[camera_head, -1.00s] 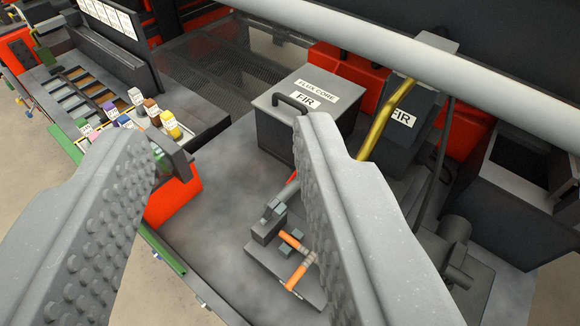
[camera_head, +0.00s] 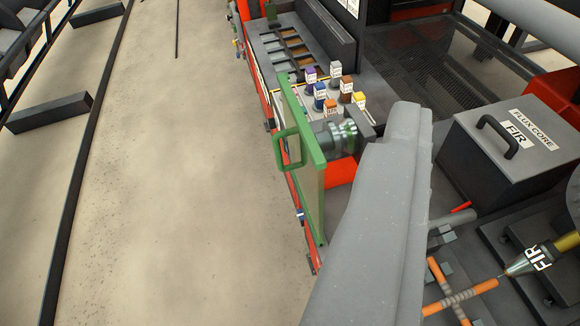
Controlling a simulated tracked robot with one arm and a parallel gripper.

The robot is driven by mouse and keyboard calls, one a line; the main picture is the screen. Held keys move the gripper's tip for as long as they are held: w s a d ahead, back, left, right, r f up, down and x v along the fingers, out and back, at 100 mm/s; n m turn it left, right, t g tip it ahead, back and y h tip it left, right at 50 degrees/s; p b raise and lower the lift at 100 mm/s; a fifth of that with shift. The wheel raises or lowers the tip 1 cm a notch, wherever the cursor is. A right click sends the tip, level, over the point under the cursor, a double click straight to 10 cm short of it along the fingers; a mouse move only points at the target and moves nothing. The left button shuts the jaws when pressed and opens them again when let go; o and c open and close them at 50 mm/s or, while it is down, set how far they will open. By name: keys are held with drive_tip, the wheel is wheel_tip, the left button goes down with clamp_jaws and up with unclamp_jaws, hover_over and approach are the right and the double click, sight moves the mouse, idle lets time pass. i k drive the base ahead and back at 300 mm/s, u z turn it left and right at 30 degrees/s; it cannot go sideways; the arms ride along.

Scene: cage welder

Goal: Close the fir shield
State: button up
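A green-framed see-through panel with a green handle (camera_head: 285,148) stands upright along the left edge of the work table; I take it to be the fir shield. No label on it is readable, and I cannot tell which way it hinges. My gripper (camera_head: 410,125) shows as one grey finger shape rising from the bottom centre, to the right of the panel and apart from it in the picture. A second finger cannot be made out, so the opening is unclear. Nothing visible is held.
A grey box (camera_head: 480,180) marked "FLUX CORE FIR" stands on the table at right. A torch (camera_head: 535,260) marked FIR points at orange pipes (camera_head: 455,300). Small coloured blocks (camera_head: 320,95) and a slotted tray sit behind. Open floor (camera_head: 170,180) lies left of the table.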

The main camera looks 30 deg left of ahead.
sight(307, 161)
drive_tip(key=u, duration=0.3)
drive_tip(key=k, duration=0.4)
drive_tip(key=u, duration=0.95)
drive_tip(key=i, duration=1.6)
drive_tip(key=z, duration=0.65)
